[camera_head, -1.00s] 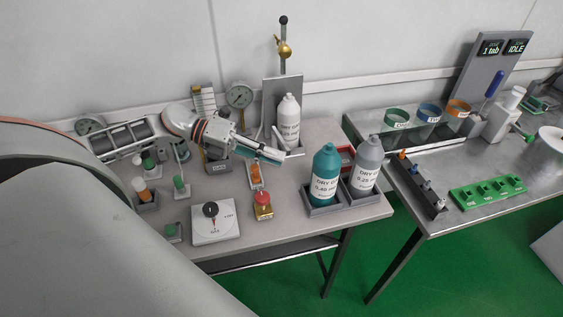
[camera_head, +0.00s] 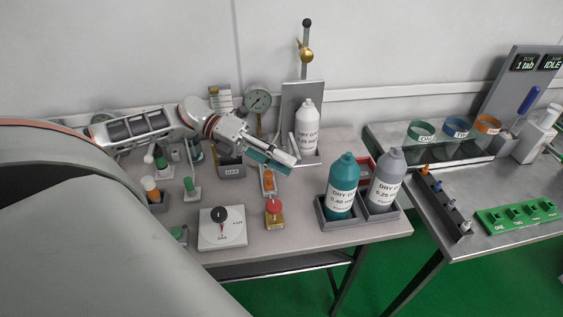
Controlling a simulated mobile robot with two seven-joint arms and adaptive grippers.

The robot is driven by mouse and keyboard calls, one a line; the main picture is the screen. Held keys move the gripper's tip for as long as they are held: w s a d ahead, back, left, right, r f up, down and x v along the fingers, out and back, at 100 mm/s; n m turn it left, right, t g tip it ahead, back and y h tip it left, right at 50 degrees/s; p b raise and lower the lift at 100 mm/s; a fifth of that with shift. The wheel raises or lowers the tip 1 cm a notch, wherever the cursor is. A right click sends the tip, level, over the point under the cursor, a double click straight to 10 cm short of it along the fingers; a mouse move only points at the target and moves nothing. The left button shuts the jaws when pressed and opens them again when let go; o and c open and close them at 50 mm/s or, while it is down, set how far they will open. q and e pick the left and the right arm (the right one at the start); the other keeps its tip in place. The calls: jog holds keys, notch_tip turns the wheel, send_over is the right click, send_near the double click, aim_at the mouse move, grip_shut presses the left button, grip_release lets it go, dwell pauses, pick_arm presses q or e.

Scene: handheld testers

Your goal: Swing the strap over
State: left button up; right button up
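A white labelled bottle (camera_head: 307,130) stands upright against the grey back plate (camera_head: 289,100) of a stand at the back of the left table. I cannot clearly make out a strap; a thin pale piece shows beside the bottle's lower left. My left gripper (camera_head: 281,161) reaches in from the left, its tips at the front left of the bottle's foot. Its fingers lie close together in this view, one with a teal face, and partly overlap. I cannot tell whether they touch or hold anything. My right gripper is not in view.
A teal bottle (camera_head: 342,190) and a grey bottle (camera_head: 387,180) stand in trays to the right. A red button box (camera_head: 273,213), a dial box (camera_head: 221,228) and an orange-topped piece (camera_head: 268,180) lie in front of the gripper. A gauge (camera_head: 257,100) stands behind.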

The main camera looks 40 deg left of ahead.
pick_arm(q)
jog(key=v, duration=1.2)
